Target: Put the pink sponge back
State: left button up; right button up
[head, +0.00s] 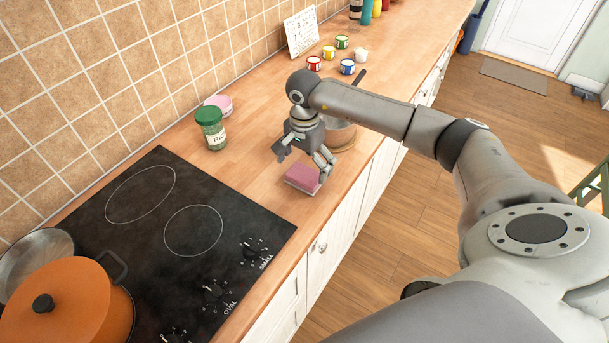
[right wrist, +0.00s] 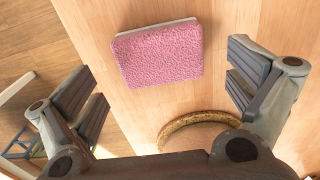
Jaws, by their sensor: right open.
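The pink sponge (head: 302,178) lies flat on the wooden counter, near its front edge and to the right of the hob. It also shows in the right wrist view (right wrist: 160,54), pink side up with a pale layer under it. My right gripper (head: 303,165) is open just above the sponge. In the right wrist view its two fingers (right wrist: 160,95) are spread wide, with the sponge between and beyond them, not touched. My left gripper is not in view.
A green-lidded jar (head: 211,130) and a pink bowl-like item (head: 219,104) stand near the wall. The black hob (head: 150,240) carries an orange pot (head: 60,305). Several small coloured tins stand farther back.

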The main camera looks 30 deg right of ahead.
aim_at(305, 174)
notch_tip(305, 174, up, 8)
jog(key=b, duration=0.2)
jog(key=shift+r, duration=0.15)
dwell(0.4)
